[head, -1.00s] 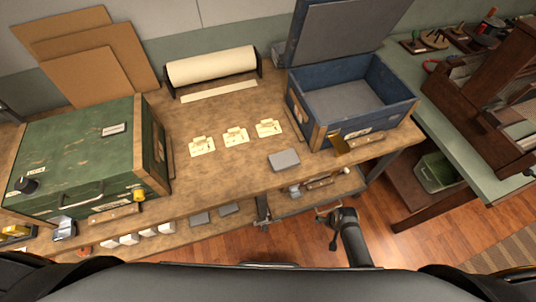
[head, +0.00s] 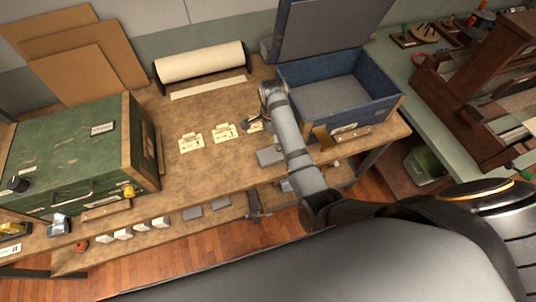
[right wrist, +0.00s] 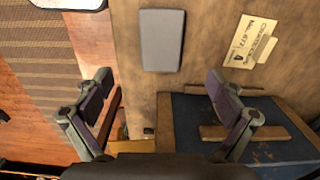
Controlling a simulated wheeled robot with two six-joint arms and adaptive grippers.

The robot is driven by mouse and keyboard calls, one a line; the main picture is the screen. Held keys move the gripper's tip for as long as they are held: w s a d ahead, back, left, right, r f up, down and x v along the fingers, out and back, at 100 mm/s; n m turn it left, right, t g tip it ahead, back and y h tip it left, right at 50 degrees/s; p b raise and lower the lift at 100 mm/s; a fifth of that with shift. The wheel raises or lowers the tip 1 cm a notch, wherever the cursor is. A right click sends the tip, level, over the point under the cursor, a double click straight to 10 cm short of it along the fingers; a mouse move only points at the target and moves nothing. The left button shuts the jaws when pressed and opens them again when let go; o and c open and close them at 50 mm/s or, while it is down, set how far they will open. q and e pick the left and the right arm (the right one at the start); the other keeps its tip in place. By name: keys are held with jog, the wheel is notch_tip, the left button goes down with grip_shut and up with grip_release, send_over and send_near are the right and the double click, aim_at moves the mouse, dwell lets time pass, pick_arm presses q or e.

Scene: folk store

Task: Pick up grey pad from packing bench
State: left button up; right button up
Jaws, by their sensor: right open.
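The grey pad (head: 267,157) lies flat on the packing bench (head: 205,115) near its front edge, left of the blue box. My right arm hides part of it in the head view. In the right wrist view the pad (right wrist: 161,40) lies whole and clear, ahead of the fingertips and between their lines. My right gripper (right wrist: 160,82) is open and empty, apart from the pad. In the head view the right gripper (head: 252,123) is small and partly hidden, over the bench by the rightmost paper tag. My left gripper is out of view.
The open blue box (head: 380,103) stands right of the pad, its lid up. Several paper tags (head: 190,142) lie behind and left. A green chest (head: 70,155) fills the bench's left side. A paper roll (head: 200,62) stands at the back. Two grey pads (head: 192,212) lie on the lower shelf.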

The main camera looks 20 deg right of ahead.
send_over(272, 154)
jog(key=f, duration=0.5)
jog(key=shift+a+f+p, duration=0.15)
jog(key=shift+a+p, duration=0.05)
jog(key=shift+p, duration=0.15)
jog(key=shift+w+d+f+p, duration=0.1)
jog(key=shift+f+p, duration=0.4)
jog(key=shift+f, duration=2.2)
jog(key=shift+c, duration=0.2)
jog(key=c, duration=0.8)
